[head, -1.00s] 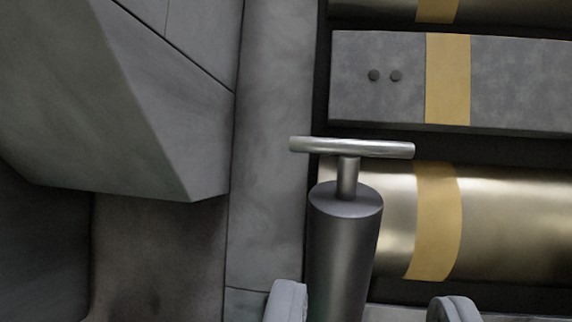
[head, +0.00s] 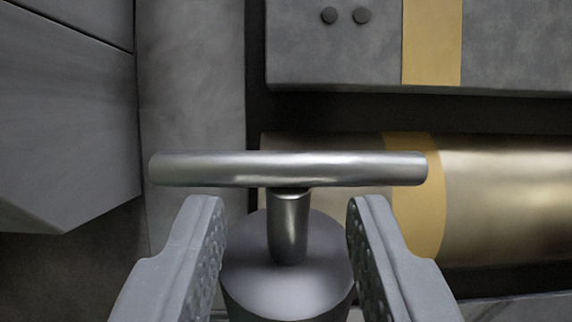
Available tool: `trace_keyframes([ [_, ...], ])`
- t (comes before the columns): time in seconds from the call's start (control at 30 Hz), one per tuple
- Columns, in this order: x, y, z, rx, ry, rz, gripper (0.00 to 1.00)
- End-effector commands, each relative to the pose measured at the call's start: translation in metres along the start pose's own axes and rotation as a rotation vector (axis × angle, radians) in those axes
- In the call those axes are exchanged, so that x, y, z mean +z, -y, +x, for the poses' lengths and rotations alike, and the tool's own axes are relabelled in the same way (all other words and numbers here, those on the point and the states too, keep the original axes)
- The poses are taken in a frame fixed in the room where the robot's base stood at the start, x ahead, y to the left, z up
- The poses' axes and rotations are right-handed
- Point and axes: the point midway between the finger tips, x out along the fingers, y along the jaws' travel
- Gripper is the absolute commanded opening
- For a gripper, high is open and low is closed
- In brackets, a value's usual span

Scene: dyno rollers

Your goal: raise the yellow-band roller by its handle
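The handle (head: 288,168) is a shiny metal T-bar in the middle of the head view. Its short stem (head: 288,228) rises from a dark grey cylinder (head: 287,290). The yellow-band roller (head: 500,200) is a brassy cylinder behind the handle to the right, with a yellow band (head: 415,195) around it. My gripper (head: 286,205) is open. Its two fingers stand left and right of the stem, with tips just below the crossbar in the picture. Clear gaps show between the fingers and the stem. The lower part of the cylinder is out of view.
A grey block (head: 335,60) with two dark studs and a yellow stripe (head: 431,45) lies beyond the roller. A grey angular body (head: 65,130) stands at the left, beside a grey frame strip (head: 190,110). A dark gap separates the block and roller.

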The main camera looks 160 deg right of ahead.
Motion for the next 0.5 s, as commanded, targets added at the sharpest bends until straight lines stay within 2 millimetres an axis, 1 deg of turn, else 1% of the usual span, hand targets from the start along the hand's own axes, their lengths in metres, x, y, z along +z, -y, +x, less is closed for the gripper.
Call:
trace_keyframes([
  [0.03, -0.001, 0.001, 0.008, 0.000, -0.008, -0.001, 0.36],
  [0.43, 0.001, -0.001, 0.027, -0.004, -0.001, 0.002, 0.36],
  [0.47, 0.001, -0.001, 0.028, -0.004, -0.001, 0.003, 0.30],
  [0.5, 0.001, -0.002, 0.029, -0.003, -0.001, 0.003, 0.19],
])
